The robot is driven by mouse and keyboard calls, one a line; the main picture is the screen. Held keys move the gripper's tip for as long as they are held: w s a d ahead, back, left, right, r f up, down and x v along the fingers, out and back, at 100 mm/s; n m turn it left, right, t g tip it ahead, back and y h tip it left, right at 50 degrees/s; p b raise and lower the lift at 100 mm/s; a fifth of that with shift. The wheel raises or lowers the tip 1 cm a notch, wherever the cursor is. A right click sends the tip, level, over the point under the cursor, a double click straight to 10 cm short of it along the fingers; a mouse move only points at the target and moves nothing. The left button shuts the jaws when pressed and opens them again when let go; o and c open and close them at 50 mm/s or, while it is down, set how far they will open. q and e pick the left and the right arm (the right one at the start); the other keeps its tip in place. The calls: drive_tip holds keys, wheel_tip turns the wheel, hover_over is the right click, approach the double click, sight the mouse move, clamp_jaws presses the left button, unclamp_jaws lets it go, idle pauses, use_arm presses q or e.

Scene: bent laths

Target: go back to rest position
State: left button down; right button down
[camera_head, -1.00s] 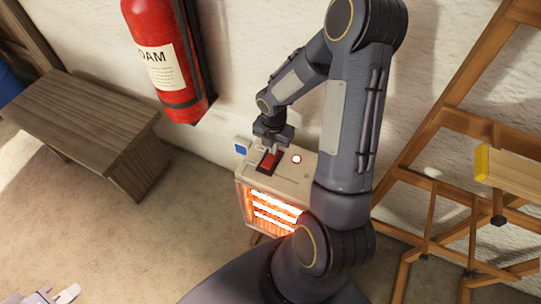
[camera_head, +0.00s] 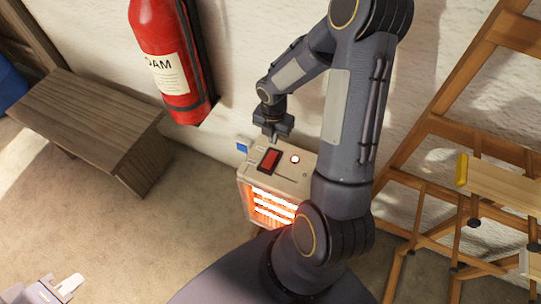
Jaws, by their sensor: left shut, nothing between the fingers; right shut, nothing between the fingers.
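My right gripper (camera_head: 272,138) is shut and empty. It hangs fingers down just above a beige heater (camera_head: 289,178), over the back edge of its red rocker switch (camera_head: 270,160). A small gap seems to separate the fingertips from the switch. The heater's front bars (camera_head: 273,204) glow orange-white, and a small round light (camera_head: 295,159) on its top is lit. My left gripper (camera_head: 72,287) is shut and empty at the bottom left corner, partly cut off by the picture edge. My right arm hides the heater's right side.
A wooden bench (camera_head: 87,115) stands at the left. A red fire extinguisher (camera_head: 168,75) hangs on the white wall (camera_head: 240,60) behind. A wooden stepladder (camera_head: 440,125) stands at the right. The floor (camera_head: 130,235) between bench and heater is clear.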

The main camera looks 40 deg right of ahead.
drive_tip(key=shift+r, duration=0.1)
wheel_tip(320, 180, up, 12)
drive_tip(key=s+a+m+t+p, duration=0.2)
drive_tip(key=m, duration=0.5)
drive_tip(key=s+a+r+m+t+y+p, duration=0.3)
drive_tip(key=s+a+r+m, duration=0.7)
drive_tip(key=m, duration=0.8)
drive_tip(key=s+r, duration=0.3)
drive_tip(key=r, duration=0.2)
drive_tip(key=shift+s+a+r+t+y+p, duration=0.15)
drive_tip(key=shift+s+r+t+y+p, duration=0.15)
drive_tip(key=shift+y, duration=0.1)
